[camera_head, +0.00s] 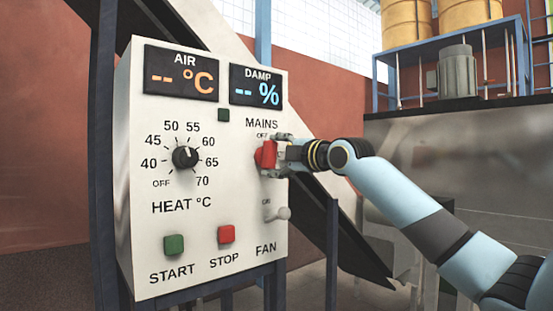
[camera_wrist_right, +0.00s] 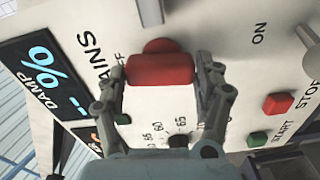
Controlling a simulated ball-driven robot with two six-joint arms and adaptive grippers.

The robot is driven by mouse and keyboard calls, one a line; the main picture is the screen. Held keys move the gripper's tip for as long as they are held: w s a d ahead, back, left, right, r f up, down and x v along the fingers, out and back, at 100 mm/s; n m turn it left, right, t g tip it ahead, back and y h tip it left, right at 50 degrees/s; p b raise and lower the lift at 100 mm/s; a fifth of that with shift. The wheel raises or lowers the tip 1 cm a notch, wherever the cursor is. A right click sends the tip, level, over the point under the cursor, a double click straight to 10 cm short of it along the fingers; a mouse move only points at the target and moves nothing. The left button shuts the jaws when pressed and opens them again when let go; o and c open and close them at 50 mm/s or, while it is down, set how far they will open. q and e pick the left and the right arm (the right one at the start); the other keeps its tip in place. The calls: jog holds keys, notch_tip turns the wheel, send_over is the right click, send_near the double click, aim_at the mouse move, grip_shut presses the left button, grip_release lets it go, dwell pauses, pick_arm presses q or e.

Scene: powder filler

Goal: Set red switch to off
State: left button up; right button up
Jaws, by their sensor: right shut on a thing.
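The red switch (camera_head: 265,155) is below the MAINS label on the white control panel (camera_head: 205,130). My right gripper (camera_head: 275,156) is at the panel's right side, shut on the red switch, with a finger at each end of the handle in the wrist view (camera_wrist_right: 160,67). In the head view the gripper hides the ON label. My left gripper is not in view.
The panel also has a black heat knob (camera_head: 185,157), a green START button (camera_head: 174,245), a red STOP button (camera_head: 226,234) and a grey FAN toggle (camera_head: 278,213) below the switch. Dark sloping beams pass behind the panel. A metal tank (camera_head: 480,150) stands at right.

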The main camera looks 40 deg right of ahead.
jog(key=shift+r+n, duration=0.15)
jog(key=shift+n, duration=0.85)
jog(key=o, duration=0.8)
jog(key=shift+c, duration=0.2)
jog(key=o, duration=0.4)
jog(key=shift+w, duration=0.1)
jog(key=shift+o, duration=0.2)
jog(key=shift+s, duration=0.2)
jog(key=s, duration=0.7)
jog(key=shift+d, duration=0.25)
